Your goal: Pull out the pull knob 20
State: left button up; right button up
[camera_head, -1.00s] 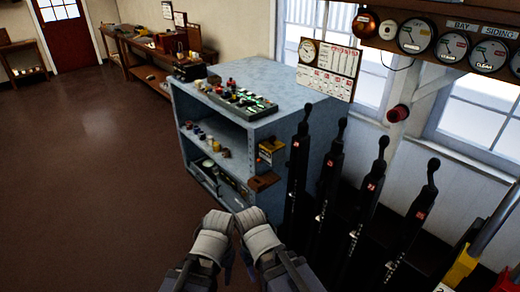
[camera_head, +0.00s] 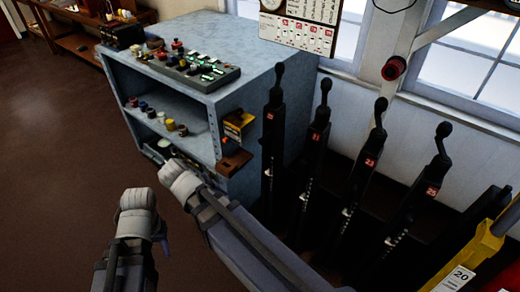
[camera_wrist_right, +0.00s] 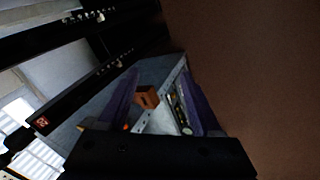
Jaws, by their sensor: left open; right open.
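A white plate marked 20 (camera_head: 460,278) is on a yellow lever assembly (camera_head: 478,250) at the lower right edge of the head view. I cannot make out a separate pull knob there; part of the assembly is cut off by the frame. My left gripper (camera_head: 138,200) is low on the left of the head view, over the floor, open and empty, far from the plate. My right gripper (camera_head: 178,178) is in front of the blue-grey cabinet; the right wrist view shows its purple fingers (camera_wrist_right: 160,85) apart with nothing held between them.
A blue-grey cabinet (camera_head: 245,85) carries a tray of small parts (camera_head: 190,65). A brown block (camera_head: 234,163) sticks out from its side. Several black levers stand in a row, including one marked 23 (camera_head: 370,162) and one marked 25 (camera_head: 432,192). The brown floor (camera_head: 60,160) is clear on the left.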

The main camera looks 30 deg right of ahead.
jog(key=w+d+f+m+t+h+b, duration=0.1)
jog(key=w+d+f+m+h+b, duration=0.2)
jog(key=w+d+b, duration=0.3)
jog(key=w+d+f+m+t+h+b, duration=0.2)
jog(key=w+d+f+m+h+b, duration=0.15)
jog(key=d+b, duration=0.35)
jog(key=m+t+h+b, duration=0.25)
jog(key=h+b, duration=0.25)
jog(key=b, duration=0.3)
send_near(260, 143)
jog(key=x, duration=0.4)
jog(key=shift+w+d+f+m+g, duration=0.15)
jog(key=shift+w+m+g, duration=0.1)
jog(key=shift+m, duration=0.15)
jog(key=shift+x, duration=3.85)
jog(key=shift+s+r, duration=0.1)
jog(key=shift+r, duration=0.15)
jog(key=shift+c, duration=0.2)
grip_shut()
